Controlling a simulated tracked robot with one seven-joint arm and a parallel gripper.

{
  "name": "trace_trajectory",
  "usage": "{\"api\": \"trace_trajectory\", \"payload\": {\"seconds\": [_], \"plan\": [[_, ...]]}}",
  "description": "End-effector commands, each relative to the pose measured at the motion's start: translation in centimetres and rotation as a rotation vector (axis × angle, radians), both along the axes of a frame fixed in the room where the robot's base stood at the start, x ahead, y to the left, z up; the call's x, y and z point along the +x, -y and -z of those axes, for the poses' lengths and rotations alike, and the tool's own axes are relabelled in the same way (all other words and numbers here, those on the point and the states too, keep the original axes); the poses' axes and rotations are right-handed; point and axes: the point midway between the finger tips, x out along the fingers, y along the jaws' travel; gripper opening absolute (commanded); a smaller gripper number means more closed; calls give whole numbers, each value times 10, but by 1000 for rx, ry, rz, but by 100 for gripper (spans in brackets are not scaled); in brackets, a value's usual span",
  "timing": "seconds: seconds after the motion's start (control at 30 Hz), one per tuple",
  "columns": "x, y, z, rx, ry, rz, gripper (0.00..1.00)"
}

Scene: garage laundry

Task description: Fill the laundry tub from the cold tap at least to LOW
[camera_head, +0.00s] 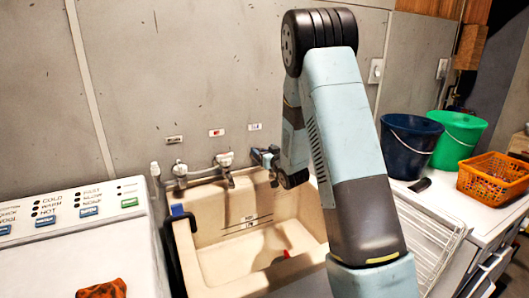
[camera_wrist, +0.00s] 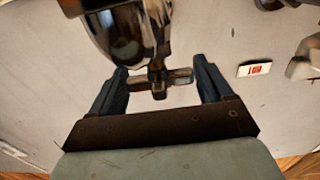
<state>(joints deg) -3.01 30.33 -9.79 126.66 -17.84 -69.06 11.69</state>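The beige laundry tub (camera_head: 228,262) stands against the wall, with two dark level lines (camera_head: 249,226) on its back inner wall; their lettering is too small to read surely. I see no water or stream in it. A small red thing (camera_head: 284,254) shows at its bottom. The middle tap (camera_head: 225,162) is under a red label. My gripper (camera_head: 268,157) is at the right tap, below another label (camera_head: 255,127). In the wrist view, a metal cross handle (camera_wrist: 157,79) lies between the open fingers of my gripper (camera_wrist: 160,82). Firm contact cannot be told.
A white washer (camera_head: 75,225) stands left of the tub. On the right, a white counter holds a dark blue bucket (camera_head: 408,150), a green bucket (camera_head: 457,140) and an orange basket (camera_head: 490,178). A wire rack (camera_head: 430,240) is beside the tub. A HOT label (camera_wrist: 255,69) shows in the wrist view.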

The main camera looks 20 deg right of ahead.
Motion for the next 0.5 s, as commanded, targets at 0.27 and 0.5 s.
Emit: {"api": "trace_trajectory", "payload": {"seconds": [0.27,0.5], "plan": [[0,0,0,0,0,0,53],[0,0,0,0,0,-6,45]]}}
